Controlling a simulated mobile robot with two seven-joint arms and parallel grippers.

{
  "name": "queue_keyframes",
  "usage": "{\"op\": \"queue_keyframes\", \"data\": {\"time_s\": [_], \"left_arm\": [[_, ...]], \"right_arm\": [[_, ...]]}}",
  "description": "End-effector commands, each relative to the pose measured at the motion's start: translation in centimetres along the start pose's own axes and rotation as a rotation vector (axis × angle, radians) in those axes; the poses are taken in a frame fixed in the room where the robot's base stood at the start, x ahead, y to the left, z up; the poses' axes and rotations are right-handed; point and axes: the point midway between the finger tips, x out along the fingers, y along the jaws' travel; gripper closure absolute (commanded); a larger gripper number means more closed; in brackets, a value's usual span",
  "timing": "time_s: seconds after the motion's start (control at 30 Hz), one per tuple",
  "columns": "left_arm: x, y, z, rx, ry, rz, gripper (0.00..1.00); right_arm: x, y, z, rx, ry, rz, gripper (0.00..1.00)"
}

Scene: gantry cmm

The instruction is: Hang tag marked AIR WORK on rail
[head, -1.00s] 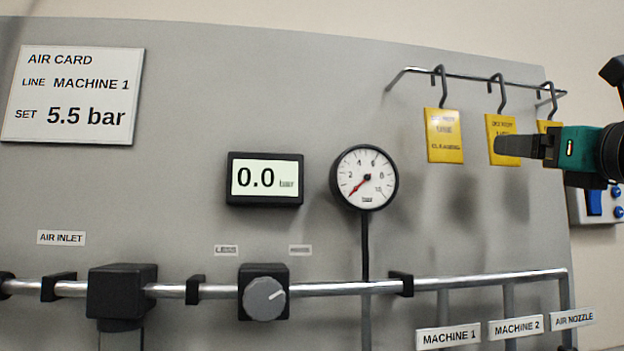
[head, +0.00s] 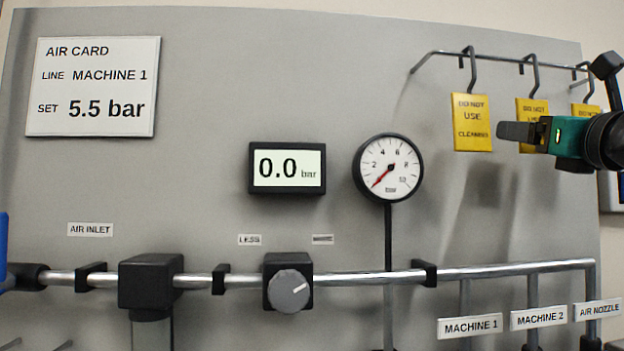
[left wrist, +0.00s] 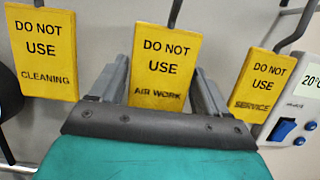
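Three yellow DO NOT USE tags hang by hooks from a thin rail (head: 497,58) at the upper right in the head view. The AIR WORK tag (left wrist: 164,67) is the middle one, and it also shows in the head view (head: 531,107), partly covered by my gripper. My left gripper (head: 519,132) is level with its lower part. In the left wrist view its fingers (left wrist: 160,98) are open, one on each side of the AIR WORK tag; I cannot tell whether they touch it. My right gripper is not in view.
The CLEANING tag (head: 472,122) hangs to the left and the SERVICE tag (left wrist: 262,86) to the right, both close to the gripper. A gauge (head: 388,168), a 0.0 bar display (head: 287,168) and a pipe (head: 345,279) with a knob (head: 288,291) lie lower on the board.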

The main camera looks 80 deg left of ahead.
Motion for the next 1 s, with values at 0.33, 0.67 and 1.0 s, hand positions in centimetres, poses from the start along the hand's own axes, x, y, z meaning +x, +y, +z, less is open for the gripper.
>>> {"op": "queue_keyframes", "data": {"time_s": [0.33,0.67,1.0], "left_arm": [[0.0,0.0,0.0,0.0,0.0,0.0,0.52],[0.3,0.0,1.1,0.0,0.0,0.0,0.52],[0.7,0.0,2.4,0.0,0.0,0.0,0.52]], "right_arm": [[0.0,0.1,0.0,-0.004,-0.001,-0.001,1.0],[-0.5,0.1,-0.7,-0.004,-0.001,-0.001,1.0],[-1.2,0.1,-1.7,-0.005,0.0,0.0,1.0]]}}
